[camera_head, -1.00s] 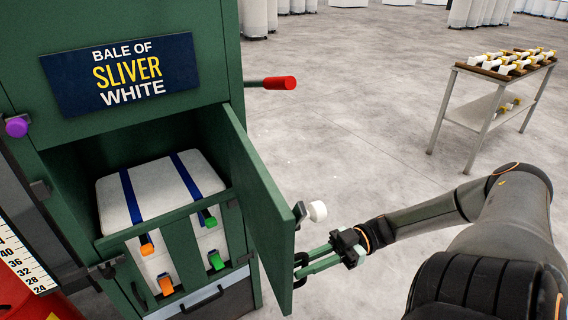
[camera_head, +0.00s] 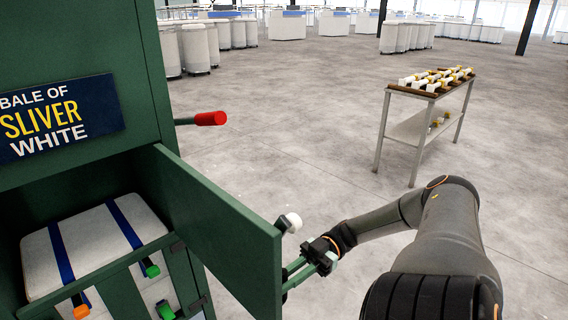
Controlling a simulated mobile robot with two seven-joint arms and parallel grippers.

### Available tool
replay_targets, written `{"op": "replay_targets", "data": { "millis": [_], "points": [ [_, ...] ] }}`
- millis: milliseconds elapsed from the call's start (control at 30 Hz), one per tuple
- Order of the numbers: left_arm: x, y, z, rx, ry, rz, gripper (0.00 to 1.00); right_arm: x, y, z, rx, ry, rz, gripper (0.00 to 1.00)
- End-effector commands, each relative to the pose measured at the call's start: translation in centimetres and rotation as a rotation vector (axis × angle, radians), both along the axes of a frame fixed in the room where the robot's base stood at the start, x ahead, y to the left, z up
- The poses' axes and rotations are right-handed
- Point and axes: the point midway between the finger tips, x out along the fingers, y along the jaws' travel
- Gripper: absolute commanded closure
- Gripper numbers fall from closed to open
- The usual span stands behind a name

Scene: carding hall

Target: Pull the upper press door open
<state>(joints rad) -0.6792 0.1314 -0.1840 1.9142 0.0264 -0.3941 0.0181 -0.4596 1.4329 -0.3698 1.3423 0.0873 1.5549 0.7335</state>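The upper press door (camera_head: 215,230) is a green panel hinged on the green press (camera_head: 75,30). It stands swung well outward, with the bay behind it open. A white bale (camera_head: 95,240) with blue straps sits inside the bay. My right gripper (camera_head: 289,276) is at the door's free edge, on its outer side, with green fingers close together. They appear shut on the door handle, but the door hides the handle and fingertips. A white knob (camera_head: 290,222) shows at the door's edge just above the gripper. My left gripper is not in view.
A red-tipped lever (camera_head: 210,118) juts from the press side above the door. A metal trolley (camera_head: 425,125) carrying white bobbins stands at the right. White cans (camera_head: 195,45) stand at the back. The grey floor between press and trolley is clear.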

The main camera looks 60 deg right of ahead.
Motion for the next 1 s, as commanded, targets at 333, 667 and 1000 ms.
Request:
{"op": "replay_targets", "data": {
  "millis": [333, 667, 1000],
  "points": [
    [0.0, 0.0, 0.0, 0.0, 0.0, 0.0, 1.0, 0.0, 0.0, 0.0, -0.001, 0.0, 0.0, 0.53],
    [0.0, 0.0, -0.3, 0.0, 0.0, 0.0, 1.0, -0.3, -1.1, -0.2, -0.003, 0.0, -0.002, 0.53],
    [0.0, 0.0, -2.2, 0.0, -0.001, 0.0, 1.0, -2.1, -7.2, -0.4, -0.004, -0.002, -0.004, 0.53]
  ]
}}
